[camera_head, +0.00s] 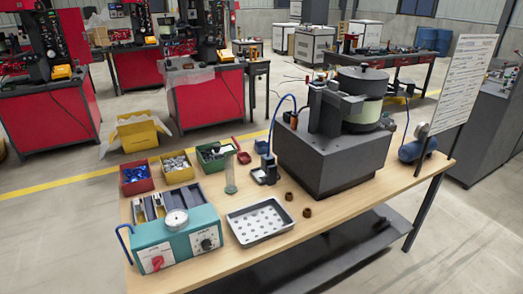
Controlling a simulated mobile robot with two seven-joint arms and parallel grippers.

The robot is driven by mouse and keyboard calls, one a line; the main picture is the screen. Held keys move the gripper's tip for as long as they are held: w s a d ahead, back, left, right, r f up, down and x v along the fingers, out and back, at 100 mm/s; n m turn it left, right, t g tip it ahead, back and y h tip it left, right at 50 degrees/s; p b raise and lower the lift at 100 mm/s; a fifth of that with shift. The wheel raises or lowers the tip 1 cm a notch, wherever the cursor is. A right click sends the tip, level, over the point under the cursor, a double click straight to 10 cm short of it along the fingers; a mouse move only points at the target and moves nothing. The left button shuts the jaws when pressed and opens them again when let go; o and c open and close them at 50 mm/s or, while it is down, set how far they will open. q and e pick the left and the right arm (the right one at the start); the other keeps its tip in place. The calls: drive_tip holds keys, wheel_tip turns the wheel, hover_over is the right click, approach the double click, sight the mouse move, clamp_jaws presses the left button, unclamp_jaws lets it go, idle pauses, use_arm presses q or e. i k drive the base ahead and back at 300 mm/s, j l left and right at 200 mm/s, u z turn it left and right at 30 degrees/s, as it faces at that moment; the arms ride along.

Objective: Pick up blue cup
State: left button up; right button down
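A small blue cup-like container (261,147) stands at the back edge of the wooden workbench (330,231). It is left of the dark grey feeder base (325,160) and right of a small red scoop-like item (241,152). It is small in the view, so I cannot make out its exact shape or what is inside. Part of it is hidden by the black fixture and blue hose in front. Neither of my grippers is in view.
Red (136,180), yellow (177,169) and green (212,154) parts bins line the back left. A teal control box (176,245), perforated tray (260,221) and clear cylinder (230,174) stand in front. A sign board (462,85) rises at right. The front-right bench top is mostly clear.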

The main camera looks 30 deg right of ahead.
sight(260, 147)
drive_tip(key=i+j+u, duration=0.3)
drive_tip(key=j, duration=0.3)
drive_tip(key=i+j+u, duration=0.3)
drive_tip(key=j, duration=0.25)
drive_tip(key=i+j+u, duration=0.3)
drive_tip(key=j, duration=0.2)
drive_tip(key=i+j+z, duration=0.15)
drive_tip(key=i, duration=0.2)
drive_tip(key=i+j+z, duration=0.1)
drive_tip(key=i, duration=0.3)
drive_tip(key=i+j+z, duration=0.15)
drive_tip(key=i+z, duration=0.25)
drive_tip(key=i, duration=0.5)
drive_tip(key=i+j+z, duration=0.15)
drive_tip(key=i+z, duration=0.15)
drive_tip(key=i, duration=0.45)
drive_tip(key=i+j+z, duration=0.15)
drive_tip(key=i, duration=1.25)
drive_tip(key=i+z, duration=0.45)
drive_tip(key=i+j+z, duration=0.1)
drive_tip(key=i+z, duration=0.4)
drive_tip(key=i, duration=0.15)
drive_tip(key=i+l+z, duration=0.1)
drive_tip(key=i+z, duration=0.5)
drive_tip(key=z, duration=0.15)
drive_tip(key=i+z, duration=0.4)
drive_tip(key=k+j, duration=0.05)
drive_tip(key=k, duration=0.05)
